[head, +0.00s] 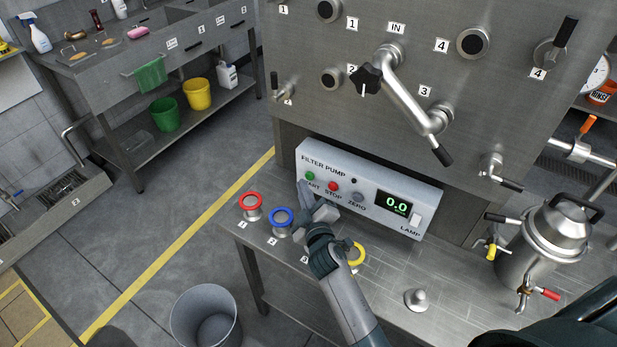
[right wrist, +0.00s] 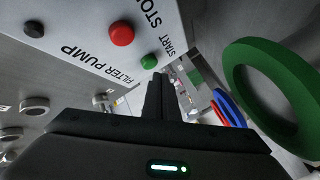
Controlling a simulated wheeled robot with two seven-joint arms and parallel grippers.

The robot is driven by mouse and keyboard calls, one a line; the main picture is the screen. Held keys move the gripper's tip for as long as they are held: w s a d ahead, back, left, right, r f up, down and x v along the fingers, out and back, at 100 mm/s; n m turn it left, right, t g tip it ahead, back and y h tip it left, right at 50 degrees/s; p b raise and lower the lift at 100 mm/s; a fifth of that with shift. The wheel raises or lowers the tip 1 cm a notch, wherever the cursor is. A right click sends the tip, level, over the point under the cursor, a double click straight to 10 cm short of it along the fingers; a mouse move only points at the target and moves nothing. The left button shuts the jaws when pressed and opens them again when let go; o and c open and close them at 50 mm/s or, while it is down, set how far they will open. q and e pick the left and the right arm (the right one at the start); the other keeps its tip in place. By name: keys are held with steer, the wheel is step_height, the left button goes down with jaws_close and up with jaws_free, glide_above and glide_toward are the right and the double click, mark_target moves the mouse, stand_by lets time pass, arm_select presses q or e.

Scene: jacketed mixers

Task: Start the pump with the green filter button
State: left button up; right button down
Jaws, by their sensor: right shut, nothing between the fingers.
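The filter pump box (head: 330,170) sits on the steel bench with its sloped face toward me. The display (head: 395,205) reads 0.0. My right gripper (head: 304,188) is shut and empty, its fingertips just below the green button. In the right wrist view the green button (right wrist: 149,62) shows fully, right beside the closed fingers (right wrist: 161,85). I cannot tell whether they touch the panel. My left gripper is not in view.
Red (head: 251,201), blue (head: 281,217) and yellow (head: 357,253) rings stand along the bench's front. A green ring (right wrist: 236,85) is close to my right gripper. A lamp switch (head: 415,220) is at the box's right end. A steel pot (head: 555,235) stands farther right.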

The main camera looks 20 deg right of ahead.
steer(key=shift+w+d, duration=0.1)
stand_by(0.3)
steer(key=shift+w+d, duration=0.15)
steer(key=shift+d, duration=0.1)
steer(key=shift+w+d, duration=0.3)
steer(key=shift+d, duration=0.05)
stand_by(1.1)
stand_by(0.3)
steer(key=shift+s+a, duration=0.55)
steer(key=shift+a, duration=0.15)
steer(key=shift+s+a+b, duration=0.15)
steer(key=shift+s+a, duration=0.65)
steer(key=shift+a, duration=0.2)
steer(key=shift+s+a+b, duration=0.15)
steer(key=shift+s+a, duration=0.6)
steer(key=shift+a, duration=0.2)
steer(key=shift+f, duration=0.1)
